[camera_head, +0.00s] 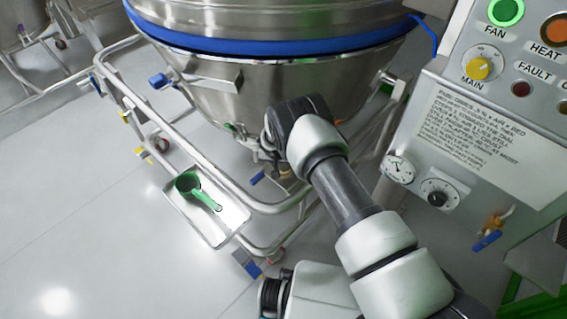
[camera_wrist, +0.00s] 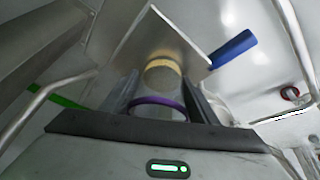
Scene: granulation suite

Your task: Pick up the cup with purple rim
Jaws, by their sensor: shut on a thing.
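The cup with the purple rim (camera_wrist: 157,101) shows in the wrist view, between the two dark fingers of my gripper (camera_wrist: 161,84). The fingers are shut on its sides. The purple rim faces the wrist camera, and a tan band shows beyond it; I cannot tell whether that band belongs to the cup. In the head view my arm covers the gripper, and I cannot make out the cup there.
A steel vessel (camera_head: 215,95) with a blue seal stands on a tubular frame (camera_head: 130,95). A tray (camera_head: 232,222) on the frame holds a green scoop (camera_head: 197,190). A control panel (camera_head: 480,130) stands at right. A blue handle (camera_wrist: 233,48) is close to the gripper. Open floor lies at left.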

